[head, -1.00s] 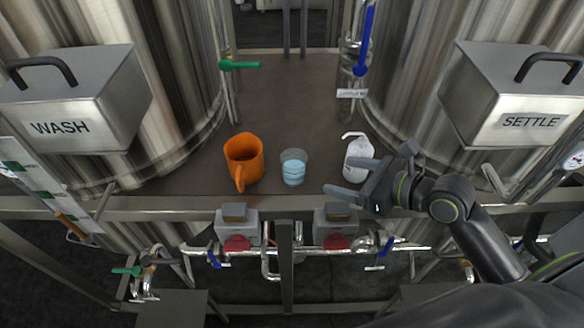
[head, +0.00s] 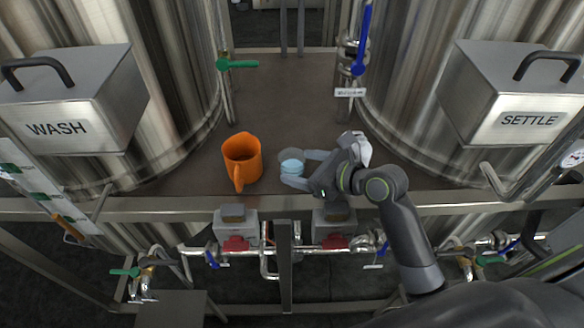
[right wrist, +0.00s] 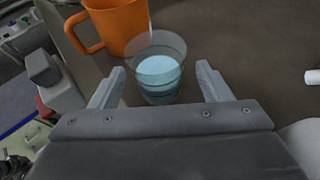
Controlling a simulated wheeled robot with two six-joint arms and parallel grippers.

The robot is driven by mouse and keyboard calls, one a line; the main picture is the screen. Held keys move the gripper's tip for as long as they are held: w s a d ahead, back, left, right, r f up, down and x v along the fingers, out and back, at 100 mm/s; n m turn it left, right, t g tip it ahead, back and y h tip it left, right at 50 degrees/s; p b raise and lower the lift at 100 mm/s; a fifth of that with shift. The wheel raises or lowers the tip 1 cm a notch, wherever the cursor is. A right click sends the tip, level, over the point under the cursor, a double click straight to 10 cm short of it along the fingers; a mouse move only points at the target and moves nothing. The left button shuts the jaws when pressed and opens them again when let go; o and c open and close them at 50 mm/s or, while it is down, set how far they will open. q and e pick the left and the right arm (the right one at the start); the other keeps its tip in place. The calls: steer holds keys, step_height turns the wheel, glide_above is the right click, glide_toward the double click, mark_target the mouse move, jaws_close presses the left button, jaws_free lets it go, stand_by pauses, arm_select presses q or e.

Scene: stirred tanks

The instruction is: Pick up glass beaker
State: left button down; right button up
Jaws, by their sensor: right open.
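The glass beaker (head: 291,162) is clear, holds pale blue liquid and stands upright on the brown deck between the tanks. It also shows in the right wrist view (right wrist: 159,76), just ahead of the fingertips. My right gripper (head: 304,168) is open at the beaker's right side; in the right wrist view its fingers (right wrist: 161,80) are spread to the left and right of the beaker's near side. I cannot tell whether a finger touches the glass. My left gripper is not in view.
An orange jug (head: 242,160) stands just left of the beaker, its handle toward the front. A white bottle (head: 361,147) is partly hidden behind my right gripper. Steel tanks flank the deck, and a front rail (head: 180,207) edges it. The deck behind the beaker is clear.

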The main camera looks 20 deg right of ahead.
steer(key=x, duration=0.5)
steer(key=shift+s+a+p, duration=0.15)
steer(key=shift+p, duration=0.2)
steer(key=c, duration=1.1)
steer(key=shift+r+p, duration=0.8)
steer(key=shift+r, duration=8.2)
